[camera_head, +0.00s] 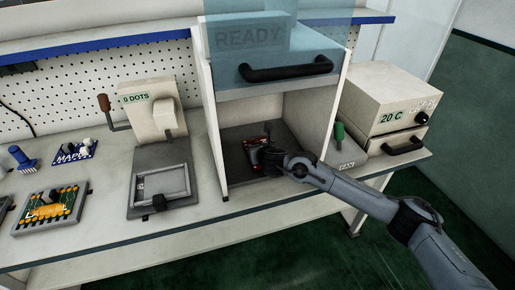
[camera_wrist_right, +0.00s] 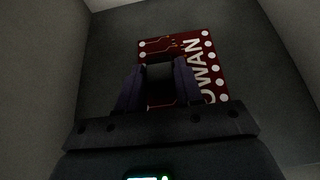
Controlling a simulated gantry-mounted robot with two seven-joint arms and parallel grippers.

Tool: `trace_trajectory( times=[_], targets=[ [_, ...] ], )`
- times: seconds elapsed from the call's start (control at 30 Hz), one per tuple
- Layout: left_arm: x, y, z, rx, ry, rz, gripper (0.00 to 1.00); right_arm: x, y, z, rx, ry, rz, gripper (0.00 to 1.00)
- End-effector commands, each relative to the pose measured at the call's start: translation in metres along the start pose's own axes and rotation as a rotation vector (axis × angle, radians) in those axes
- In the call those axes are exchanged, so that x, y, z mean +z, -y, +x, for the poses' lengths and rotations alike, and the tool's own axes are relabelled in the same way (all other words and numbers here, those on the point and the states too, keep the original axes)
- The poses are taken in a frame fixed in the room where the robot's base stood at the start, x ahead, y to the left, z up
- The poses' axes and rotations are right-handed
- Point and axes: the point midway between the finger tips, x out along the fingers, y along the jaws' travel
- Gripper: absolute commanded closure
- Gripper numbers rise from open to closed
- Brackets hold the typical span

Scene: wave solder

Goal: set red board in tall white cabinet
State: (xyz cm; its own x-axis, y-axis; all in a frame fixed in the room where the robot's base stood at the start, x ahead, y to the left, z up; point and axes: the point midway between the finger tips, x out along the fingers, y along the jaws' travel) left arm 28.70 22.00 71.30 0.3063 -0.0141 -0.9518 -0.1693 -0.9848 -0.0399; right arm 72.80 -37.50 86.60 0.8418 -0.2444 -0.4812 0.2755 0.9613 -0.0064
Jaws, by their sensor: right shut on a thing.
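The tall white cabinet (camera_head: 212,130) stands at the back centre, its see-through blue door with a black handle (camera_head: 287,70) raised. The red board (camera_head: 252,148) is inside, over the dark cabinet floor. Whether it touches the floor is hard to tell. My right gripper (camera_head: 268,152) reaches in through the front opening and is shut on the board. In the right wrist view, the gripper (camera_wrist_right: 160,80) covers the board's lower left, and the red board (camera_wrist_right: 192,60) shows white lettering and pale round spots along its edges. My left gripper is out of view.
The cabinet's side walls (camera_wrist_right: 30,70) rise close on both sides of my gripper. Left stand a "0 DOTS" press (camera_head: 152,110), a blue board (camera_head: 76,150) and an orange-green board (camera_head: 50,208). Right are a green-handled device (camera_head: 341,145) and a "20 C" box (camera_head: 385,95).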

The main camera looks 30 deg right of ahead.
Motion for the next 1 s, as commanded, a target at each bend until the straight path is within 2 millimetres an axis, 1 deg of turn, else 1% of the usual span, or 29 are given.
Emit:
trace_trajectory(
  times=[0.33, 0.37, 0.5, 0.53, 1.0],
  targets=[
    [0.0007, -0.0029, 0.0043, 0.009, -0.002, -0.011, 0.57, -0.0046, 0.0001, 0.0028, 0.0, 0.001, 0.001, 1.0],
    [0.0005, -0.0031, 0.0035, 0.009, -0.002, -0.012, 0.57, -0.0038, 0.0001, 0.0024, 0.0, 0.001, 0.001, 0.6],
    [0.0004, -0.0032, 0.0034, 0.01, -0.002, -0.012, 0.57, -0.0038, 0.0001, 0.0023, 0.0, 0.001, 0.001, 0.38],
    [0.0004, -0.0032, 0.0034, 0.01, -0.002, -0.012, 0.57, -0.0039, 0.0001, 0.0023, 0.0, 0.001, 0.0, 0.35],
    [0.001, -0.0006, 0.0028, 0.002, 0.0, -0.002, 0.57, -0.0041, 0.0, 0.0009, 0.0, 0.0, 0.0, 0.35]
  ],
)
